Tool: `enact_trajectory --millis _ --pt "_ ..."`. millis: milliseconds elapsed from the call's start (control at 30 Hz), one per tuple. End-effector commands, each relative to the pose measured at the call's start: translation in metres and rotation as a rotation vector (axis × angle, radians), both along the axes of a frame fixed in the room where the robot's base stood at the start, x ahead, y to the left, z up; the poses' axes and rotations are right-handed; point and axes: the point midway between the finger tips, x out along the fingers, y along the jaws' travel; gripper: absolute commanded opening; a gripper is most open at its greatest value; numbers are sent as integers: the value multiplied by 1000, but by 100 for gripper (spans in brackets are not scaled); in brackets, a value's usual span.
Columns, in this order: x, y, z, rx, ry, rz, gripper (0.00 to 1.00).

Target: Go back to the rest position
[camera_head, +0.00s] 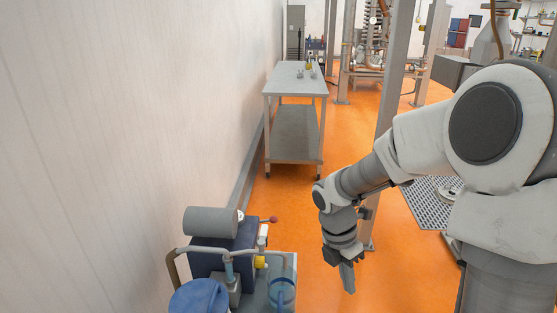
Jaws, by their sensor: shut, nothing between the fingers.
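My arm reaches in from the right side of the view, bent at the elbow. My gripper (347,278) hangs at its end, pointing down over the orange floor. The fingers are together and hold nothing that I can see. The gripper is to the right of a machine with a grey cylinder (210,221) and dark blue body, and apart from it in the picture. The fingertips are small here, and no other view shows them.
A white wall (130,130) runs along the left. A steel table (296,148) with a lower shelf stands ahead against it. A grey post (392,75) rises behind my arm. A floor grating (425,205) lies at the right. Orange floor (300,215) is clear between the table and machine.

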Motion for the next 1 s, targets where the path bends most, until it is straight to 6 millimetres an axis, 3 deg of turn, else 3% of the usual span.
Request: enact_trajectory --millis 33,100,500,800,1000 --pt "-3 -1 22 -25 -55 -84 0" --pt "-9 -3 45 -46 -127 -214 0" --pt "-57 -3 160 22 -521 -985 0" --pt "-112 2 215 273 -661 -1618 0" --pt "-140 9 232 453 -639 -1950 0"
